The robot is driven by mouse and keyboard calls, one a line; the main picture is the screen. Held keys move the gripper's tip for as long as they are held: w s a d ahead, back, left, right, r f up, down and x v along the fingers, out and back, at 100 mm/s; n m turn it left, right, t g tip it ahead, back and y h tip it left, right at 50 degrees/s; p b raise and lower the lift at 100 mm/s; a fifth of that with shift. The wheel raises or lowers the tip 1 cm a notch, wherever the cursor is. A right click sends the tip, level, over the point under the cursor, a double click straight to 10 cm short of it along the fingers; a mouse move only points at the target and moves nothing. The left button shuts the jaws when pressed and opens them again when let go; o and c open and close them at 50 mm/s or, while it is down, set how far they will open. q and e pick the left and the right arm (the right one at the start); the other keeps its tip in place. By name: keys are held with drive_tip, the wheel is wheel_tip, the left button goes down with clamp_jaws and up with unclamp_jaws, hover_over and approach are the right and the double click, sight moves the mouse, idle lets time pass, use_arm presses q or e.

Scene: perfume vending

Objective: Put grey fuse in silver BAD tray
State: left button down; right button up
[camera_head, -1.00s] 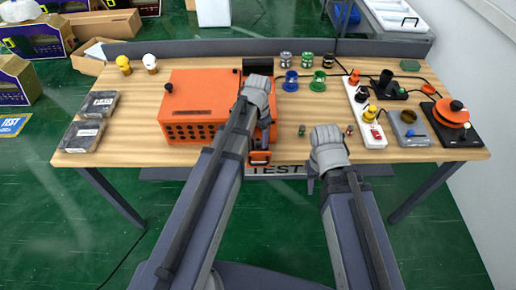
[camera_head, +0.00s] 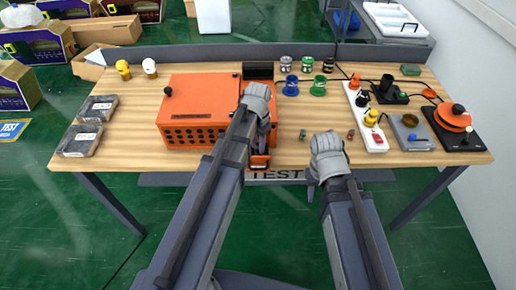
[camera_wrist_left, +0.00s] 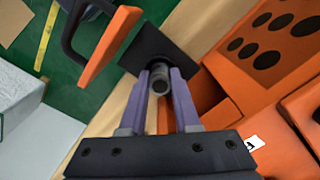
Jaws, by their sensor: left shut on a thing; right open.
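My left gripper (camera_head: 258,100) is over the right side of the orange tester box (camera_head: 195,105). In the left wrist view its purple fingers (camera_wrist_left: 160,84) are shut on a small grey cylinder, the grey fuse (camera_wrist_left: 159,86). A dark square plate (camera_wrist_left: 150,48) lies right behind the fuse; I cannot tell whether they touch. Two dark grey trays with white labels lie at the table's left, one far (camera_head: 97,108) and one near (camera_head: 79,140); their labels are too small to read surely. My right gripper (camera_head: 326,150) is open over the front edge, right of the tester.
An orange lever handle (camera_wrist_left: 110,45) stands beside the plate. Yellow and white knobs (camera_head: 123,70) are at the back left. Coloured spools (camera_head: 291,86), a white power strip (camera_head: 366,118) and an orange disc device (camera_head: 454,117) fill the right side. Bare wood lies between trays and tester.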

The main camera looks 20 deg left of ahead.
use_arm(q)
drive_tip(key=shift+r, duration=0.1)
idle(0.4)
wheel_tip(320, 180, up, 10)
drive_tip(key=p, duration=1)
